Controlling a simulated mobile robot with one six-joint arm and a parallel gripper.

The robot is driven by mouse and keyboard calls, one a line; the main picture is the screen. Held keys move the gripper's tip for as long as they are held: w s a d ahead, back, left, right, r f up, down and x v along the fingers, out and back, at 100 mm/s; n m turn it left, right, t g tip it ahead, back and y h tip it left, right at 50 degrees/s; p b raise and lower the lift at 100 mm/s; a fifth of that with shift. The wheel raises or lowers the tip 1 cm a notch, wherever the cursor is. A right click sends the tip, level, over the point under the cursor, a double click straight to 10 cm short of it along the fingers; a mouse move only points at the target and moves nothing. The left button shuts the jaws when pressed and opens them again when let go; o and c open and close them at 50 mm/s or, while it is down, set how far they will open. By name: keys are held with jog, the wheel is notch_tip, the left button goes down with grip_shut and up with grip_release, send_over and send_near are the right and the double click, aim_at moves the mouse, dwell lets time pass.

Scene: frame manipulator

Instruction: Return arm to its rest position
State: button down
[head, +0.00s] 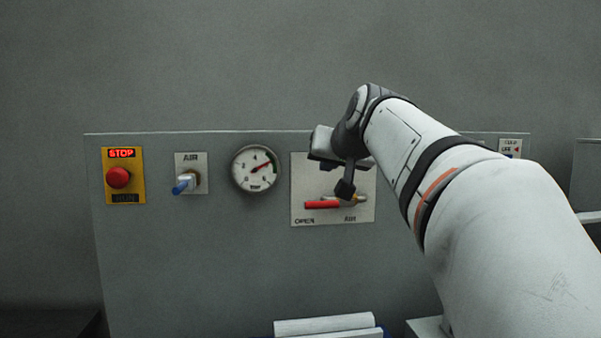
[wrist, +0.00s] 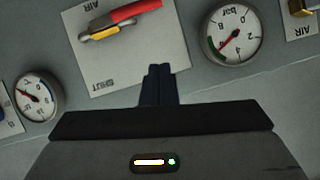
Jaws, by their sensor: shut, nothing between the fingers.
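My arm reaches in from the right in the head view, and my gripper (head: 345,190) hangs in front of the white valve plate (head: 300,170). A red-handled valve (head: 323,204) lies level on that plate, with its handle toward the word OPEN. The valve's right part is close beside or behind my gripper's tip in this view. In the wrist view my gripper (wrist: 159,68) is shut and empty, with its dark fingers together. The red handle (wrist: 134,12) shows above the fingertips there. I cannot tell the exact gap between the fingers and the plate.
On the grey panel (head: 200,260) are a red stop button (head: 118,177) on a yellow plate, a blue-tipped air switch (head: 184,184) and a round gauge (head: 255,168). The wrist view shows a second gauge (wrist: 38,97). White blocks (head: 325,325) lie below the panel.

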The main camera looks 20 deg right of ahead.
jog(key=shift+s+r, duration=0.15)
jog(key=shift+s, duration=0.2)
jog(key=s+a+f+n+g, duration=0.1)
jog(key=s+a+f+g, duration=0.15)
jog(key=f, duration=0.55)
jog(key=s+a+f+g+y+p, duration=0.1)
jog(key=s+a+f, duration=0.15)
jog(key=f, duration=0.45)
jog(key=s+a+f+n+g, duration=0.15)
jog(key=s+f, duration=0.25)
jog(key=f, duration=0.4)
jog(key=s+a+f+g, duration=0.1)
jog(key=s+f+g, duration=0.1)
jog(key=s+f, duration=0.5)
jog(key=s+a+f+g+p, duration=0.1)
jog(key=s+a+f+g, duration=0.1)
jog(key=s+f, duration=0.5)
jog(key=shift+s+a+f+n+g, duration=0.25)
jog(key=shift+f+n+g, duration=0.2)
jog(key=shift+f+g, duration=0.4)
